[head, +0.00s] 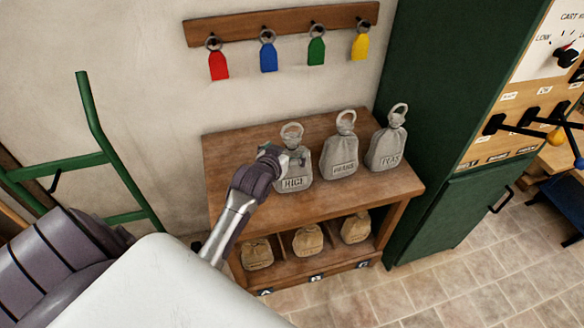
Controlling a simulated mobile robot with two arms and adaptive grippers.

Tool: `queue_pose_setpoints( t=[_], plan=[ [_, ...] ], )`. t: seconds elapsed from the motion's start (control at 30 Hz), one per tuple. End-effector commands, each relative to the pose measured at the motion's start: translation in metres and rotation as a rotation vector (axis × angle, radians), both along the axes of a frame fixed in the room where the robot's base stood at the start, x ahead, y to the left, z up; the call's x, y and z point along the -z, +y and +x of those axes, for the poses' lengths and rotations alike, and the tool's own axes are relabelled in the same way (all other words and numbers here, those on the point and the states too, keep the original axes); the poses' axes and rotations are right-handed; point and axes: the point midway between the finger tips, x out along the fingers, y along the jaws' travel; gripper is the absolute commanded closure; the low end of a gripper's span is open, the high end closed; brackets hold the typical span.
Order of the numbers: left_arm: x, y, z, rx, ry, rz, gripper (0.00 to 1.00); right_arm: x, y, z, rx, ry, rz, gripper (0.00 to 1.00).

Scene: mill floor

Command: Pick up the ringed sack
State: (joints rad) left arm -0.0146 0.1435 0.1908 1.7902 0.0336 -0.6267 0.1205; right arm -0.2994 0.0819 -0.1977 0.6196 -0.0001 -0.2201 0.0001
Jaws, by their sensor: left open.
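Three grey sacks stand upright on the wooden shelf's top (240,140), each with a ring at its neck. The left sack (294,180) is labelled RICE, the middle sack (339,160) has a label that looks like BEANS, and the right sack (386,148) seems to read OATS. My left gripper (285,154) is open at the upper part of the RICE sack, just below its ring (291,131). It covers part of the sack's neck, and I cannot tell whether it touches. My right gripper is not in view.
Several small tan sacks, one of them in the middle (308,240), sit on the lower shelf. Colored tags hang from a wall rack (285,24). A green cabinet (430,90) stands close on the right, and a green hand truck (95,150) on the left.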

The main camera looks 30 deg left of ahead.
Motion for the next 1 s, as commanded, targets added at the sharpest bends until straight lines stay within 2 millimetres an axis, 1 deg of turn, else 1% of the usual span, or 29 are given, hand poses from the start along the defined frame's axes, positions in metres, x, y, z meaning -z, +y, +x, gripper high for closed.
queue_pose_setpoints(
  t=[0.2,0.33,0.43,0.67,1.0],
  plan=[
    [0.011,0.004,0.025,0.000,0.001,0.000,0.00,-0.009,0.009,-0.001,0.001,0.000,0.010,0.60],
    [0.017,0.007,0.038,0.000,0.000,0.001,0.00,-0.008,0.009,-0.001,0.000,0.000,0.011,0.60],
    [0.019,0.008,0.042,0.001,-0.001,0.001,0.00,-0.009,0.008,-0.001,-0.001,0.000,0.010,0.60],
    [0.020,0.008,0.043,0.000,-0.001,0.001,0.00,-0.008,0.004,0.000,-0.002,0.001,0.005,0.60],
    [0.020,0.008,0.042,0.000,0.000,0.001,0.57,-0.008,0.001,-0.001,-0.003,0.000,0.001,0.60]
  ],
)
